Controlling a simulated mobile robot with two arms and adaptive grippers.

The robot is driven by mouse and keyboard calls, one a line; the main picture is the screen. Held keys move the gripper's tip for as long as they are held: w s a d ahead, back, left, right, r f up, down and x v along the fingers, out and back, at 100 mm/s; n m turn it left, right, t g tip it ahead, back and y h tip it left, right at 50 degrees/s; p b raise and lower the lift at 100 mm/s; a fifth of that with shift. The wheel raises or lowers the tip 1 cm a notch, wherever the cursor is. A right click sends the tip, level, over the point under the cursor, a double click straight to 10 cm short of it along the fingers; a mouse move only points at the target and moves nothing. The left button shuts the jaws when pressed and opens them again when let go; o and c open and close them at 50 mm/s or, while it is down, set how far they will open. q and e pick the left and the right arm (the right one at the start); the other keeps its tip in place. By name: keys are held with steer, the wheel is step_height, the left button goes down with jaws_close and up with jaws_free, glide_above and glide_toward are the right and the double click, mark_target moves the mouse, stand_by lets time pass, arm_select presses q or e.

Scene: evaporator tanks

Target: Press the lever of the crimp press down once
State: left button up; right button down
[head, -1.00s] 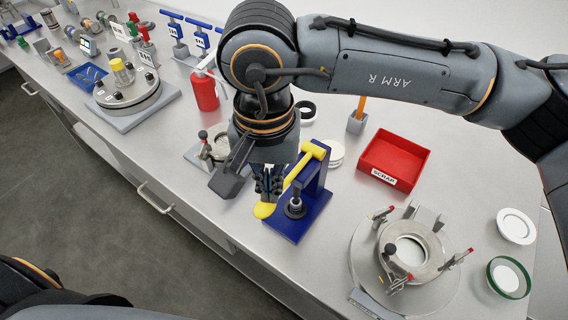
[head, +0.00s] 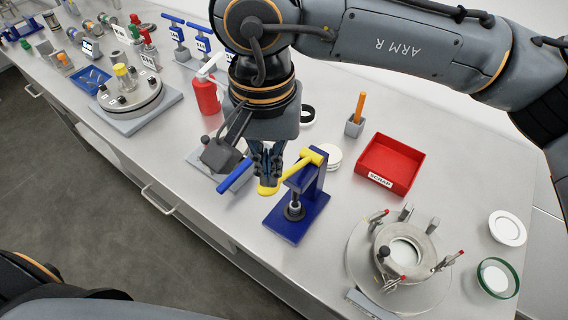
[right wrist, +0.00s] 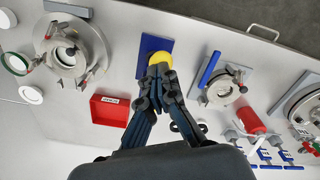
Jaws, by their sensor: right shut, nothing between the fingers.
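The crimp press (head: 313,184) is dark blue and stands on the bench in the middle of the head view. Its yellow lever (head: 295,172) slopes from the top of the press down to the left and ends in a rounded yellow tip. My right gripper (head: 267,183) is shut and empty, pointing down with its fingertips right at the lever tip. Whether they touch it I cannot tell. In the right wrist view the fingertips (right wrist: 159,75) overlap the yellow tip (right wrist: 160,59), with the blue base (right wrist: 150,44) behind. My left gripper is out of view.
A red scrap tray (head: 391,165) and a round clamp fixture (head: 407,247) stand right of the press. A fixture with a blue handle (head: 235,176) lies close on the left. A red extinguisher (head: 206,95) stands behind it. The bench's front edge is near.

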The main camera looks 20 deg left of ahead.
steer(key=shift+r+p, duration=1.1)
steer(key=shift+r, duration=1.25)
